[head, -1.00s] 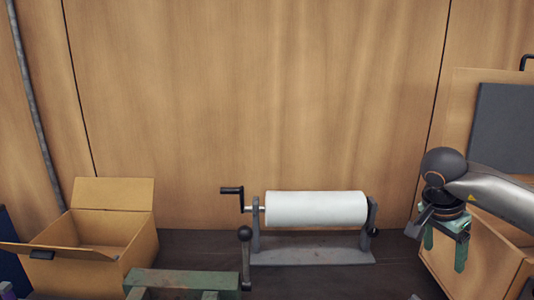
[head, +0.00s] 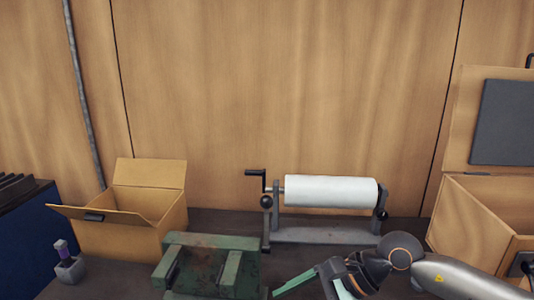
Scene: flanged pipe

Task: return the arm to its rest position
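My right arm comes in from the right edge of the head view. Its gripper (head: 308,293) is low at the bottom edge, in front of the roll stand and to the right of the green metal block. Its two green fingers are spread apart, with nothing seen between them; part of the gripper is cut off by the bottom edge. My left arm and gripper are not in view. No flanged pipe can be made out.
A rusty green metal block (head: 196,259) stands at bottom centre-left. Behind are an open cardboard box (head: 150,235), a white roll (head: 330,191) on a crank stand, and an open wooden chest (head: 470,230) at right. A small grey holder (head: 69,270) stands at left.

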